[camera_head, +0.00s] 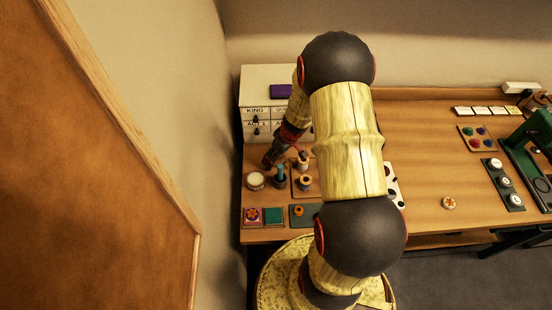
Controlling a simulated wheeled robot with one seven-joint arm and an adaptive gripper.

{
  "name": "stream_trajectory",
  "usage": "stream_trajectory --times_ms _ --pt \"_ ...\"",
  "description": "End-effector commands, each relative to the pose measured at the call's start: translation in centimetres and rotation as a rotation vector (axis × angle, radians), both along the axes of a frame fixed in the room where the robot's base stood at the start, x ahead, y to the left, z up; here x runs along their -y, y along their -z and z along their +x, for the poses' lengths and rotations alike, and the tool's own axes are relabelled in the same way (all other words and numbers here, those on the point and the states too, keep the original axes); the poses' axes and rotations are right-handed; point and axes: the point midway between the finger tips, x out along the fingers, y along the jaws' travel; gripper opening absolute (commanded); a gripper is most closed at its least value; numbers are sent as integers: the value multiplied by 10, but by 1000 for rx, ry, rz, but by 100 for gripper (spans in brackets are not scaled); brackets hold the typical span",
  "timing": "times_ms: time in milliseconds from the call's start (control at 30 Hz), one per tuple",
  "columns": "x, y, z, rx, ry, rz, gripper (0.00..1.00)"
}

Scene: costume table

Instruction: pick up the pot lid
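A small round pot with a pale, flat lid (255,179) stands at the left end of the wooden table. I take its pale top to be the pot lid, but it is small in this view. My gripper (269,161) is just behind and to the right of it, low over the table. The fingers are dark and tiny, and I cannot tell whether they are apart or closed. No held thing is visible between them. My arm hides part of the table to the right of the gripper.
A dark stamp-like piece (280,177) stands close to the right of the pot. Small knobbed pieces (304,183) are beyond it. A labelled drawer box (256,118) stands behind. The table's middle (425,150) is mostly clear.

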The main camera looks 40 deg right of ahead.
Motion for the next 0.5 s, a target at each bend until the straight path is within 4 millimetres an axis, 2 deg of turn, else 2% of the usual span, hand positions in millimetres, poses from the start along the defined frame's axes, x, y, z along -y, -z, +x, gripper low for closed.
stream_trajectory --times_ms 500 --pt "0 0 0 0 0 0 43"
